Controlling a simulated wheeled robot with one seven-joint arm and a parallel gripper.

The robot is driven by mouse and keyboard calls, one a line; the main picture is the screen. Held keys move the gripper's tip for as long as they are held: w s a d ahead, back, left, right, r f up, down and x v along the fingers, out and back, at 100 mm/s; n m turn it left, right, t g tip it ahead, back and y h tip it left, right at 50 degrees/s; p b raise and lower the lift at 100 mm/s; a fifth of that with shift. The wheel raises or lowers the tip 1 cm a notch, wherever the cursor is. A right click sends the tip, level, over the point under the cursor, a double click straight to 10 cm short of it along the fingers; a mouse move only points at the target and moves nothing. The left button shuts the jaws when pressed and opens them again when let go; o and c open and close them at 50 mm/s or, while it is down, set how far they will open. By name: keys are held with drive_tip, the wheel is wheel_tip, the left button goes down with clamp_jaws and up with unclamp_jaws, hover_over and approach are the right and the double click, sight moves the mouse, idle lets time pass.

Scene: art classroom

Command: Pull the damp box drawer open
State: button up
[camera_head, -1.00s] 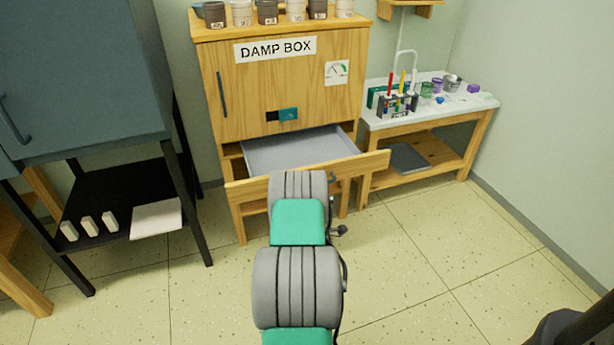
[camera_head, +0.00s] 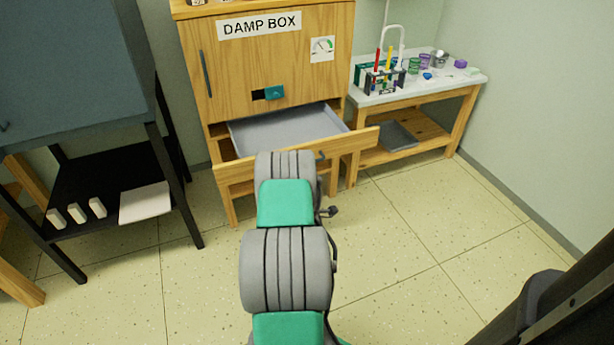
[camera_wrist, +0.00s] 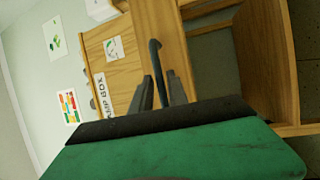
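The damp box (camera_head: 230,70) is a wooden cabinet with a "DAMP BOX" label. Its low drawer (camera_head: 350,143) stands pulled out, with the grey tray (camera_head: 285,130) inside showing. In the head view my arm covers the middle of the drawer front and hides my gripper. In the wrist view the dark bar handle (camera_wrist: 155,58) runs between the two fingers of my gripper (camera_wrist: 161,78), which lie close on either side of it. The gripper appears shut on the handle, though the contact itself is hard to see.
A dark rack (camera_head: 115,170) with white blocks and a white slab stands at left. A low side table (camera_head: 440,88) with tools and small jars stands right of the cabinet. The tiled floor (camera_head: 400,240) at right of my arm is clear.

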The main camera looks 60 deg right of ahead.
drive_tip(key=b+v, duration=0.2)
drive_tip(key=v, duration=0.5)
idle(0.4)
